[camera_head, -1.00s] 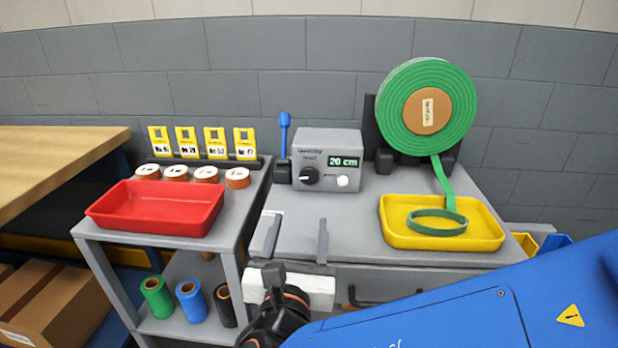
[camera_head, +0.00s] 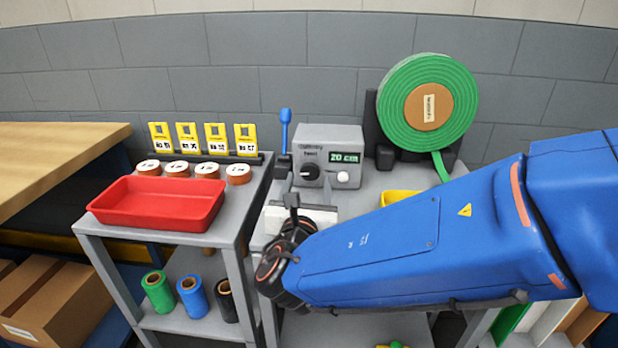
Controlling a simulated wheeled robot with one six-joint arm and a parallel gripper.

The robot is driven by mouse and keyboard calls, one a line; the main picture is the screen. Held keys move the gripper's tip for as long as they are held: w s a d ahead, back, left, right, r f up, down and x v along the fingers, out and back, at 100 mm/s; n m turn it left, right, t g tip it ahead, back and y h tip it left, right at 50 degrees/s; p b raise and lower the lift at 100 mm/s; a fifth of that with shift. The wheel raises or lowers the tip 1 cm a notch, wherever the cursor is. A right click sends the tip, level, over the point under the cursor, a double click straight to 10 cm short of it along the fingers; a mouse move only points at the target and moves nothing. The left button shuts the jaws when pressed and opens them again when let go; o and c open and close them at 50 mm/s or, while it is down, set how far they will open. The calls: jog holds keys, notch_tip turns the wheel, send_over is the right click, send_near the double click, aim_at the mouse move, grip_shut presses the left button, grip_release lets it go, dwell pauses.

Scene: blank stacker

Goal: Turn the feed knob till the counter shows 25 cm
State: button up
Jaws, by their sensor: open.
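The grey feed box (camera_head: 330,139) stands at the back of the grey bench. Its green display (camera_head: 346,157) reads 20 cm. The black feed knob (camera_head: 311,172) is on its front at the left, with a white button (camera_head: 342,176) to the right. My gripper (camera_head: 306,182) is open in front of the box, its fingers pointing at it. The knob shows between and just above the fingertips; I cannot tell whether they touch it. The lower front of the box is partly hidden by my gripper.
A blue-handled lever (camera_head: 285,130) stands close left of the box. A green roll (camera_head: 428,105) stands right, its strip running down behind my arm. A yellow tray (camera_head: 398,197) is mostly hidden by my arm. A red tray (camera_head: 158,203) sits on the left cart.

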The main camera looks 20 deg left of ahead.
aim_at(310, 174)
jog(key=shift+x, duration=1.6)
jog(key=c, duration=1)
jog(key=shift+m, duration=1.6)
jog(key=shift+c, duration=0.2)
jog(key=o, duration=1)
jog(key=shift+o, duration=0.2)
jog(key=shift+s, duration=0.1)
